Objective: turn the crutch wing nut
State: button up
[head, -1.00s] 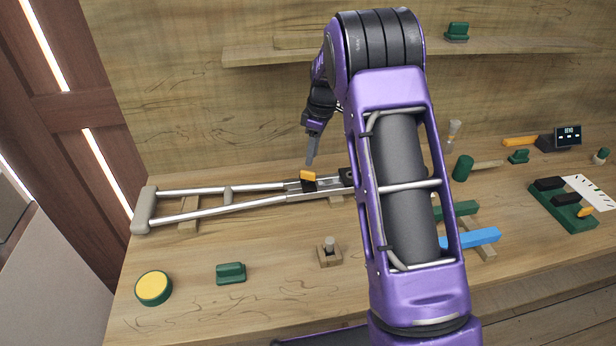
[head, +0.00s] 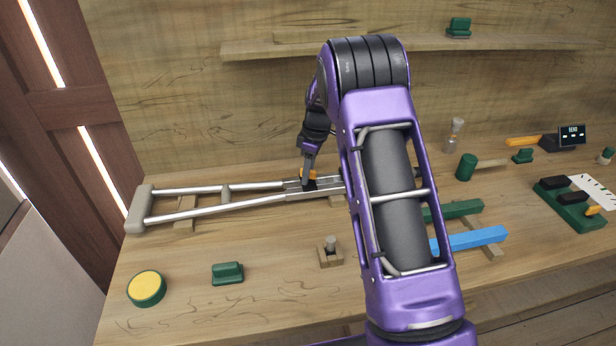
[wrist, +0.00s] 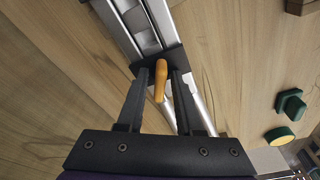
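The crutch (head: 205,190) lies across the workbench on small wooden supports, its grey padded end at the left. Its orange wing nut (wrist: 160,80) sits on a dark block on the crutch rails. In the head view the wing nut (head: 311,173) is partly hidden by my gripper (head: 308,182), which points down at it. In the wrist view my gripper (wrist: 161,72) has its two fingers apart, one on each side of the wing nut. Gaps show between the fingers and the nut, so it is not clamped. My arm hides the crutch's right end.
A wooden block with a peg (head: 330,251), a green block (head: 228,273) and a yellow-topped round button (head: 147,288) lie in front of the crutch. Green (head: 455,210) and blue bars (head: 470,240) lie to the right. A shelf (head: 270,49) runs along the back wall.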

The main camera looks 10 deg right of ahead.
grip_shut()
jog(key=shift+n, duration=0.8)
jog(key=shift+n+g, duration=0.3)
jog(key=shift+n, duration=0.9)
jog(key=shift+n, duration=1.2)
jog(key=shift+o, duration=0.4)
grip_release()
jog(key=shift+r, duration=0.1)
jog(key=shift+r+p, duration=1.4)
jog(key=shift+r, duration=1)
